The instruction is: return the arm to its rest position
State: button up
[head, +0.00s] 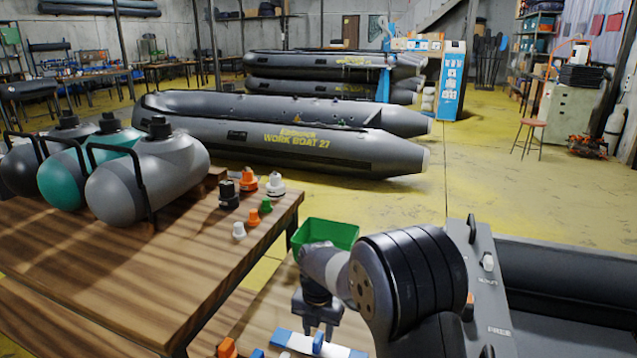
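My arm comes in from the bottom right, bent, with its big dark joint in front. My gripper (317,326) points down just below the green bin (325,233) in the picture. Its dark fingers are small and partly shaded, so I cannot make out the gap between them. A white and blue piece (338,350) lies on the low wooden surface just below the fingers. I cannot tell whether they touch it.
A wooden table (130,270) at left bears grey and teal tanks (145,180) and several small valve caps (249,180). A grey panel (484,270) with switches is right of my arm. Grey inflatable boats (280,130) lie behind. Yellow floor (530,200) is open beyond.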

notch_tip(320, 180, up, 7)
jog(key=shift+r+p, duration=0.15)
jog(key=shift+p, duration=0.55)
jog(key=s+d+r+m+p, duration=0.1)
jog(key=d+m+p, duration=0.2)
jog(key=m, duration=1)
jog(key=s+d+r+m+p, duration=0.1)
jog(key=d+m+p, duration=0.2)
jog(key=d+m, duration=0.7)
jog(key=shift+s+r+m, duration=0.35)
jog(key=shift+s+m, duration=0.05)
jog(key=shift+m, duration=1.6)
jog(key=shift+d, duration=0.1)
